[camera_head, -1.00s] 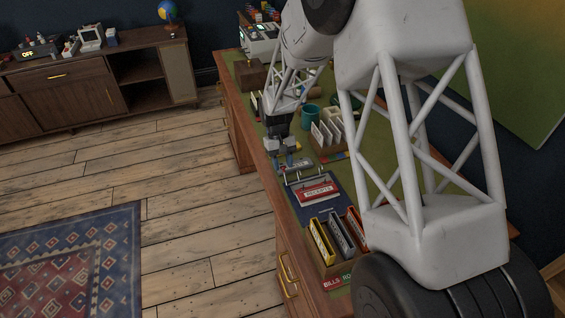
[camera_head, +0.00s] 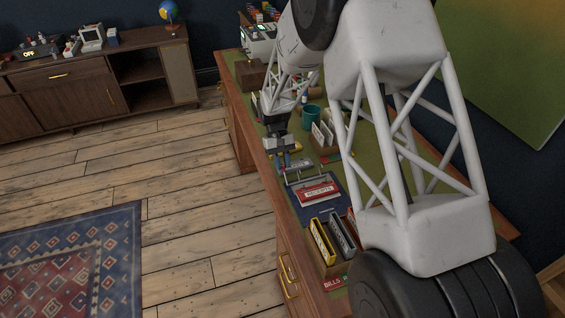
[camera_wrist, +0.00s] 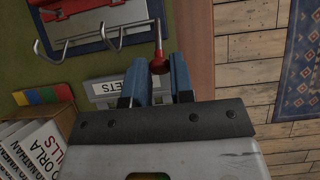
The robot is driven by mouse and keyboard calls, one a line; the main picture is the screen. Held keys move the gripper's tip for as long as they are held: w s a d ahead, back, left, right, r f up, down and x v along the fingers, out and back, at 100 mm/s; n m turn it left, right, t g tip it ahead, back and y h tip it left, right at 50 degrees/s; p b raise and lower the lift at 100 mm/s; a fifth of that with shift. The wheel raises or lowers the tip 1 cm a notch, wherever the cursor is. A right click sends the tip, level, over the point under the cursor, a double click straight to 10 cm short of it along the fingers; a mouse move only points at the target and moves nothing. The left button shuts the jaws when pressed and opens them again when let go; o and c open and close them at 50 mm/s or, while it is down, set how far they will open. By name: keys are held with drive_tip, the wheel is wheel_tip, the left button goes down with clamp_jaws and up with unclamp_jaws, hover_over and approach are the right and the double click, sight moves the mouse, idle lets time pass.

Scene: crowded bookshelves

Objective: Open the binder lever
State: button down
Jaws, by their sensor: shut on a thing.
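The open binder lies on the desk in the head view, with a dark blue cover (camera_head: 306,214) and a red RECEIPTS sheet (camera_head: 318,192). Its metal rings (camera_wrist: 82,40) stand up in the wrist view, and they also show in the head view (camera_head: 305,174). The lever with a red knob (camera_wrist: 159,64) is at the rings' right end in the wrist view. My gripper (camera_wrist: 160,75) has its blue fingers closed around the lever just at the knob. In the head view my gripper (camera_head: 286,163) is at the binder's far left end, and the lever is too small to make out.
A label plate ending in "ETS" (camera_wrist: 112,88) lies beside the fingers. White upright cards (camera_wrist: 35,150) and a coloured strip (camera_wrist: 46,95) are at left. Upright folders (camera_head: 340,238) stand in front of the binder. A green mug (camera_head: 309,117) is beyond. The desk edge is close at left.

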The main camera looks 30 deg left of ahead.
drive_tip(key=c, duration=1)
unclamp_jaws()
drive_tip(key=shift+r, duration=0.1)
drive_tip(key=v, duration=0.7)
drive_tip(key=shift+r, duration=0.25)
drive_tip(key=shift+w, duration=0.1)
